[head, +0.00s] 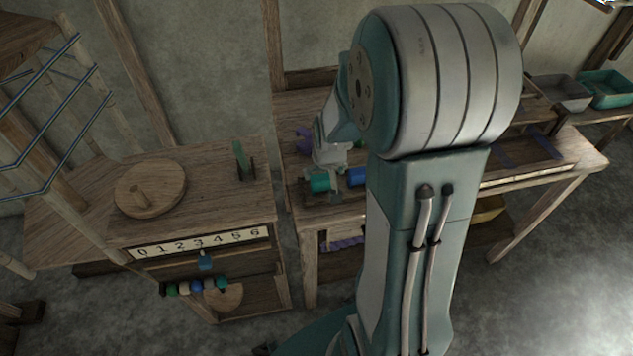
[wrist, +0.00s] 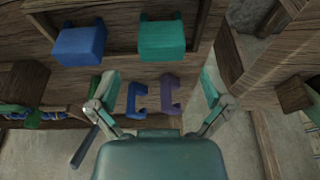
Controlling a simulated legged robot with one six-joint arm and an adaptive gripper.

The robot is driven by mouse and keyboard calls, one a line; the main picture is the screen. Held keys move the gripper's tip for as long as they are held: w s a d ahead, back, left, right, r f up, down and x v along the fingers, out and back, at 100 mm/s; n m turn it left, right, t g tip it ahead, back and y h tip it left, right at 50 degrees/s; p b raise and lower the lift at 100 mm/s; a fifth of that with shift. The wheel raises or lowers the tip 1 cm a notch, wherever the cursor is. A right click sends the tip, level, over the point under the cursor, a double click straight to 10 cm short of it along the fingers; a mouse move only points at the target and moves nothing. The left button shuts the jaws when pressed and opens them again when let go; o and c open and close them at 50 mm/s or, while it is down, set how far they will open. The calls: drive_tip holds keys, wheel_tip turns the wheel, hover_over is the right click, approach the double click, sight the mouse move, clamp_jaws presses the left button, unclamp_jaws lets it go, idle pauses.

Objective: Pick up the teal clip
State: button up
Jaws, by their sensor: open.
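In the wrist view my gripper (wrist: 159,76) is open, with one finger on each side and nothing held between them. A blue C-shaped clip (wrist: 137,99) and a purple C-shaped clip (wrist: 171,96) show in the gap between the fingers. No teal clip stands out clearly. A teal patch shows at the left finger, but I cannot tell whether it is a clip behind it or the finger itself. A teal spool-like piece (wrist: 162,40) and a blue one (wrist: 80,45) sit beyond the fingertips. In the head view my gripper (head: 330,153) is over the bench, partly hidden by my arm.
The wooden bench (head: 300,108) stands at the centre. A cabinet (head: 225,205) to its left carries a round wooden disc (head: 150,188) and a green upright piece (head: 241,160). Blue rods (head: 60,115) stick out at far left. Trays (head: 605,88) stand at far right.

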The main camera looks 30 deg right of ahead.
sight(321, 178)
drive_tip(key=x, duration=0.2)
drive_tip(key=shift+w+d+f, duration=0.1)
drive_tip(key=shift+d+f, duration=0.15)
drive_tip(key=shift+f, duration=0.05)
drive_tip(key=f, duration=0.1)
drive_tip(key=w+f, duration=0.1)
drive_tip(key=f, duration=0.1)
drive_tip(key=shift+w+a+f, duration=0.3)
drive_tip(key=shift+w, duration=0.05)
drive_tip(key=shift+w+d+f, duration=0.1)
drive_tip(key=shift+w+f, duration=0.05)
drive_tip(key=shift+f, duration=0.2)
drive_tip(key=shift+d+f, duration=0.15)
drive_tip(key=shift+d, duration=0.05)
drive_tip(key=shift+a, duration=0.1)
drive_tip(key=c, duration=0.9)
